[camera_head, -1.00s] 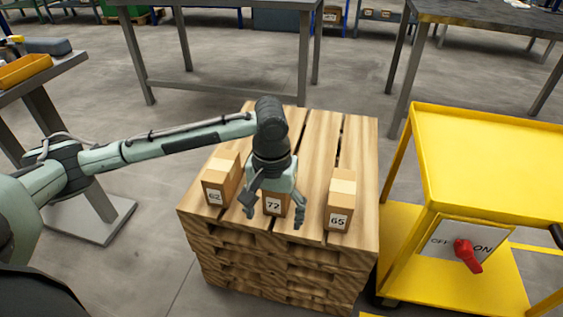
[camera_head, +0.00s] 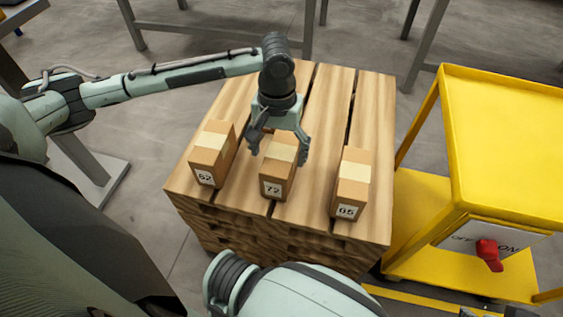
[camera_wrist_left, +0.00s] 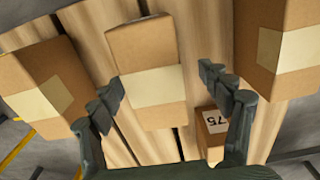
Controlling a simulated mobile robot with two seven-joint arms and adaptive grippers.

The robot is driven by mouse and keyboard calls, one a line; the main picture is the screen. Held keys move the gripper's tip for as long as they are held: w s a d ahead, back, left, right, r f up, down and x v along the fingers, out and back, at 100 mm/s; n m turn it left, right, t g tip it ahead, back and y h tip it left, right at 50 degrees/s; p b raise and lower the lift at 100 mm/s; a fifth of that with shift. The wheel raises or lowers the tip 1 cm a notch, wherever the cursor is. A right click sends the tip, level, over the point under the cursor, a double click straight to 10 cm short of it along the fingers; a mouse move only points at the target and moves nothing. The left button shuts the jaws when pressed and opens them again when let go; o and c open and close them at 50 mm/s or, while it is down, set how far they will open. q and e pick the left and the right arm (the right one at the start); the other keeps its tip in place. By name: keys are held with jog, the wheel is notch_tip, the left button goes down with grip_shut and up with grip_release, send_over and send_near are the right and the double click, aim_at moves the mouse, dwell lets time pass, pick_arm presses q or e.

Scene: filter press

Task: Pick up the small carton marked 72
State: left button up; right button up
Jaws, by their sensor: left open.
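The small carton marked 72 (camera_head: 272,186) stands upright on the wooden pallet stack (camera_head: 310,200), between two other cartons. It is brown with a pale tape strip on top. My left gripper (camera_head: 277,155) is open above its far part, fingers pointing down. In the left wrist view the carton's taped top (camera_wrist_left: 153,85) lies between and beyond the open fingers (camera_wrist_left: 162,92); I see no contact. The gripper hides the carton's far end in the head view. My right arm shows at the bottom of the head view, but its gripper does not.
Carton 62 (camera_head: 212,155) stands to the left and carton 65 (camera_head: 350,185) to the right, with gaps between. A further small carton (camera_wrist_left: 211,130), seemingly labelled 75, shows in the wrist view. A yellow cart (camera_head: 500,130) with a red switch (camera_head: 488,252) stands at right.

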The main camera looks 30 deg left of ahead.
pick_arm(q)
jog(key=f, duration=0.3)
jog(key=f+b, duration=0.1)
jog(key=shift+w+d+f, duration=0.15)
jog(key=shift+d+f, duration=0.1)
jog(key=shift+f, duration=0.2)
pick_arm(e)
jog(key=w+a+r+t+y, duration=0.1)
jog(key=w+a+r+t, duration=0.1)
jog(key=w, duration=0.4)
jog(key=a+t, duration=0.1)
jog(key=a, duration=0.1)
jog(key=shift+a+r+n+y, duration=0.25)
jog(key=shift+a+n+y, duration=0.05)
jog(key=shift+a, duration=0.05)
pick_arm(q)
jog(key=c, duration=1.7)
pick_arm(e)
jog(key=shift+s, duration=0.1)
